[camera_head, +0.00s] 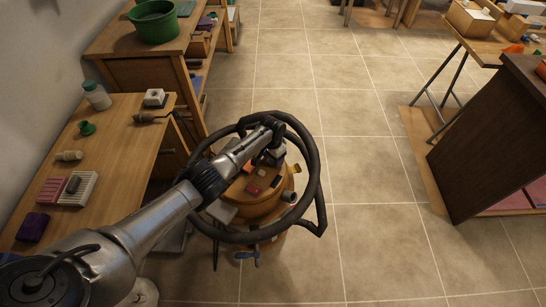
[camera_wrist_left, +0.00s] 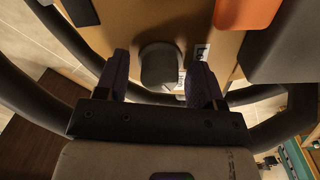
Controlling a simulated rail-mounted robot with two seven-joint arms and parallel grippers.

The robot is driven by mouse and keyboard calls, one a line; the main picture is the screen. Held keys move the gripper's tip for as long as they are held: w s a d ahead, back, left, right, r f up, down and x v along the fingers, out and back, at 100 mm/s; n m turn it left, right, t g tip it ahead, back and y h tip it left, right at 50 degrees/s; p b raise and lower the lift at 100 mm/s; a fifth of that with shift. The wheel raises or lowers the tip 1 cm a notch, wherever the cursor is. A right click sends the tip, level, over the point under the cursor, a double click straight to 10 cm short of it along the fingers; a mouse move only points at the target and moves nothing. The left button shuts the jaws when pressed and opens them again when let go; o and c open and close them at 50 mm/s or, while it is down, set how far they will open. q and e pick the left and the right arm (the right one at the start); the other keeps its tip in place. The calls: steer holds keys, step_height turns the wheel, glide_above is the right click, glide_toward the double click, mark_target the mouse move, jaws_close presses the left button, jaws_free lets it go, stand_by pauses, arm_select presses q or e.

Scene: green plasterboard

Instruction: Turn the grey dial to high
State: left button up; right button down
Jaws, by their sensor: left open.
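In the left wrist view the grey dial (camera_wrist_left: 160,65) sits on a tan wooden surface (camera_wrist_left: 195,20). A white label (camera_wrist_left: 200,52) lies just right of it, partly hidden by a finger, its text not fully readable. My left gripper (camera_wrist_left: 158,82) is open, with one dark finger on each side of the dial and space between. I cannot tell whether the fingers touch it. In the head view my left gripper (camera_head: 275,155) is over the round wooden table (camera_head: 252,207), and the dial cannot be made out there. My right gripper is not in view.
A thick dark hose (camera_head: 318,190) loops around the round table and my left arm. An orange object (camera_wrist_left: 245,12) lies near the dial. A workbench (camera_head: 115,150) with several small items stands left.

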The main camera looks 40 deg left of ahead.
arm_select(q)
step_height(320, 180, up, 14)
steer(key=p, duration=0.6)
steer(key=shift+a, duration=0.2)
steer(key=shift+f, duration=0.1)
stand_by(0.3)
